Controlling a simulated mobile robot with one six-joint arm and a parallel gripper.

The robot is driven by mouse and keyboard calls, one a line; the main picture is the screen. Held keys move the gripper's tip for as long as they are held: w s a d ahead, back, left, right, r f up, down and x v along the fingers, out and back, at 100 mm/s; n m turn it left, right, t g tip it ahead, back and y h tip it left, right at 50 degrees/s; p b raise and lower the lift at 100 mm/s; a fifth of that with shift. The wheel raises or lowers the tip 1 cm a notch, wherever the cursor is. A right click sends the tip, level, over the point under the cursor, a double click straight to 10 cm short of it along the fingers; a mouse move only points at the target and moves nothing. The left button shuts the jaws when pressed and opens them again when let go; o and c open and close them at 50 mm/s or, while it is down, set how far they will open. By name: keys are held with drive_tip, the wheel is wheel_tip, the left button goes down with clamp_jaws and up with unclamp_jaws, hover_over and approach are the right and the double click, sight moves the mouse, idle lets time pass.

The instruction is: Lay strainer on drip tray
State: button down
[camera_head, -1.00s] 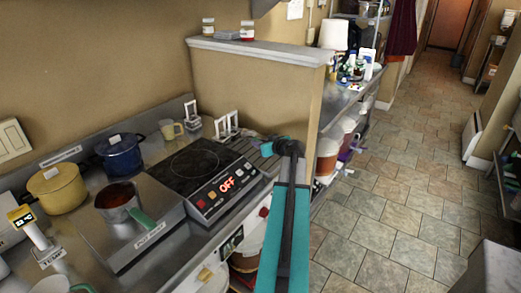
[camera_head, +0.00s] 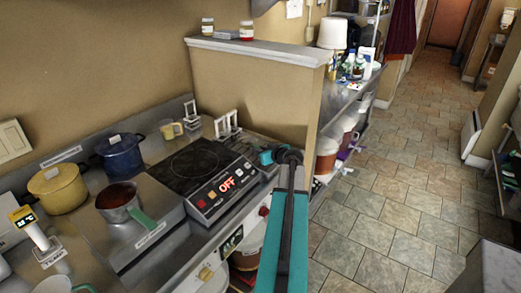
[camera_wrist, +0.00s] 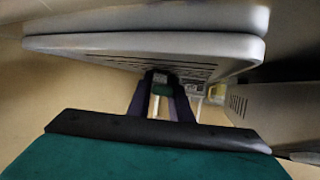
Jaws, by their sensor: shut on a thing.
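My gripper (camera_head: 268,157) is at the right end of the counter, over or beside the grey slatted drip tray (camera_head: 250,146), which my arm partly covers. In the wrist view my gripper (camera_wrist: 163,98) is shut on a small green piece, which looks like the handle of the strainer (camera_wrist: 163,89). The rest of the strainer is too dark or hidden to make out. A pale grey slab with slots fills the upper wrist view, close beyond the fingers. I cannot tell whether the strainer touches the tray.
A black cooktop (camera_head: 196,168) reading OFF stands left of the tray. A white rack (camera_head: 227,126) and low wall (camera_head: 250,90) are behind.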

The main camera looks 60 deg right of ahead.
drive_tip(key=shift+f, duration=0.1)
drive_tip(key=c, duration=1.6)
unclamp_jaws()
drive_tip(key=shift+b+v, duration=1.6)
drive_tip(key=shift+v, duration=4.45)
drive_tip(key=shift+w, duration=0.1)
